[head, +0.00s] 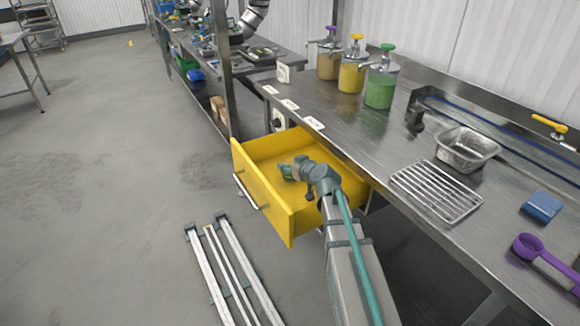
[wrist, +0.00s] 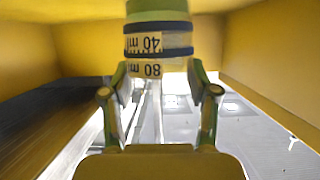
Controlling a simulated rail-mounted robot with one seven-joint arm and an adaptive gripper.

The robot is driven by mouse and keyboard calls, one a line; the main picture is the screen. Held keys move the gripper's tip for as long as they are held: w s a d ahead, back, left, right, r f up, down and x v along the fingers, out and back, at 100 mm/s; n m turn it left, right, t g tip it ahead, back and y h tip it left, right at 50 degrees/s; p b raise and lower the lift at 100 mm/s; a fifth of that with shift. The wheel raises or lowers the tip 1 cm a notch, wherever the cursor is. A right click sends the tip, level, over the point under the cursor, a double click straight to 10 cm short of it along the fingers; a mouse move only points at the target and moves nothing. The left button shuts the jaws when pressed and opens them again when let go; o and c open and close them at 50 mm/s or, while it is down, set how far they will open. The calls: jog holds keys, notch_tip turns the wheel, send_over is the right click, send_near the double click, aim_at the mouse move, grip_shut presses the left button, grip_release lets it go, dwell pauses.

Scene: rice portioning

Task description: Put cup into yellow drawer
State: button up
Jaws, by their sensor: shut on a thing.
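The yellow drawer (head: 262,191) is pulled out from under the steel counter, and its open inside shows. My gripper (head: 296,170) is inside or just above the drawer's opening. It is shut on a small greenish cup (head: 286,173). In the wrist view the cup (wrist: 158,45) sits between the two fingers (wrist: 160,78), with dark bands and upside-down 40 ml and 80 ml marks. Yellow drawer walls (wrist: 265,45) surround it there. I cannot tell whether the cup touches the drawer's floor.
Pump jars (head: 380,90), a metal tray (head: 467,149), a wire rack (head: 436,191), a blue sponge (head: 541,207) and a purple scoop (head: 530,248) stand on the counter (head: 345,135). Floor rails (head: 232,270) lie before the drawer.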

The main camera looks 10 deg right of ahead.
jog(key=shift+f, duration=0.45)
jog(key=shift+f, duration=0.15)
jog(key=o, duration=1.3)
jog(key=shift+c, duration=0.2)
jog(key=shift+s+r, duration=0.2)
jog(key=shift+r, duration=0.05)
jog(key=v, duration=0.7)
jog(key=shift+b, duration=0.4)
jog(key=shift+d, duration=0.1)
